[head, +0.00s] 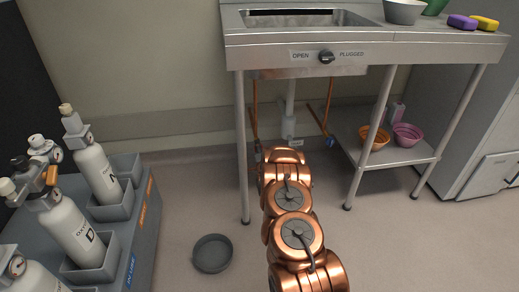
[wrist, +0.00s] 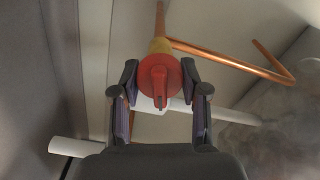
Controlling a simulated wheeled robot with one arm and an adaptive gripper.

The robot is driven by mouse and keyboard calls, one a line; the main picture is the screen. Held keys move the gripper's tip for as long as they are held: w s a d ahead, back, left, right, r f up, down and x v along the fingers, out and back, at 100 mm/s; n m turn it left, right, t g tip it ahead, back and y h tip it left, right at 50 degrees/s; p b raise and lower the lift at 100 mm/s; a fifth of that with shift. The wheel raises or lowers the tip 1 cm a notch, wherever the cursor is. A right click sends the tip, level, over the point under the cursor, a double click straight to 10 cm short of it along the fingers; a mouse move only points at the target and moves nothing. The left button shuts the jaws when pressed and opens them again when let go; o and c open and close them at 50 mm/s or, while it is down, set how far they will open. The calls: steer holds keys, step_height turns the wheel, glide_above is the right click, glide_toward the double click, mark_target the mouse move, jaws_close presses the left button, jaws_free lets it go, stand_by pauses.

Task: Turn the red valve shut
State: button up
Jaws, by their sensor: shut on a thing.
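The red valve (wrist: 160,83) shows in the wrist view as a round red body with a raised bar pointing down the picture. It sits on a copper pipe (wrist: 160,20) with a yellowish fitting between them. My gripper (wrist: 161,76) is shut on the red valve, with one dark finger at its left side and one at its right. In the head view my copper-coloured arm reaches under the sink (head: 310,18). It hides the gripper and the red valve there.
Sink legs stand on both sides of my arm. A second copper pipe with a blue valve (head: 330,143) is to the right. A low shelf (head: 400,152) holds orange and pink bowls. A rack (head: 128,240) of oxygen cylinders and a grey floor dish (head: 212,254) are left.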

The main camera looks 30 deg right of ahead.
steer(key=shift+m+b, duration=0.4)
steer(key=shift+m, duration=1.5)
steer(key=o, duration=1.1)
